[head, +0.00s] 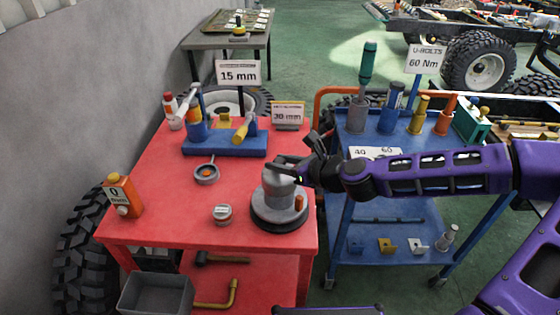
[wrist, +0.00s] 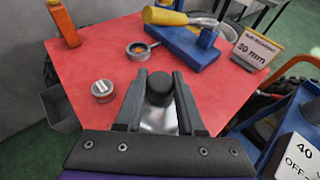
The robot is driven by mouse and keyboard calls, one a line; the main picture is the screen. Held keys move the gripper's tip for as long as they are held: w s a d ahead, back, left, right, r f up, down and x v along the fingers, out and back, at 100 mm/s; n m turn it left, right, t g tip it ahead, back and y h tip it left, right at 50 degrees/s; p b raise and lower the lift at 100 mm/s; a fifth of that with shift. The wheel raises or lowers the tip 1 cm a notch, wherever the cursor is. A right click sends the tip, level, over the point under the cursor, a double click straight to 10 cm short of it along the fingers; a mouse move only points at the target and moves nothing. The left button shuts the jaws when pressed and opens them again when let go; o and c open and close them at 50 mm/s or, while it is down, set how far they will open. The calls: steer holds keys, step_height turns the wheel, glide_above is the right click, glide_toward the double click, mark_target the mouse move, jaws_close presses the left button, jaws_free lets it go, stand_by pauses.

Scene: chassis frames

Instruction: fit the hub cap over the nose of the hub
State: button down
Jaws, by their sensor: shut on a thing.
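The hub (head: 278,218) stands on the red table's right front, with a wide dark round flange. A light grey cylindrical piece, apparently the hub cap (head: 279,187), sits upright over its middle; I cannot tell whether it is fully seated. My gripper (head: 284,162) reaches in from the right at the top of this piece. In the wrist view my gripper (wrist: 159,78) has its fingers on either side of a dark round knob (wrist: 159,90), shut on it. Shiny metal of the cap (wrist: 158,120) shows below the knob. The nose of the hub is hidden.
On the red table (head: 165,180) are a small silver tin (head: 222,214), a grey ring (head: 206,174), an orange bottle (head: 122,196) and a blue stand (head: 225,142). A blue cart (head: 385,200) with tools stands right, under my arm.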

steer(key=shift+f+b, duration=0.8)
steer(key=shift+f, duration=0.7)
steer(key=shift+c, duration=2.2)
jaws_free()
steer(key=shift+r, duration=0.1)
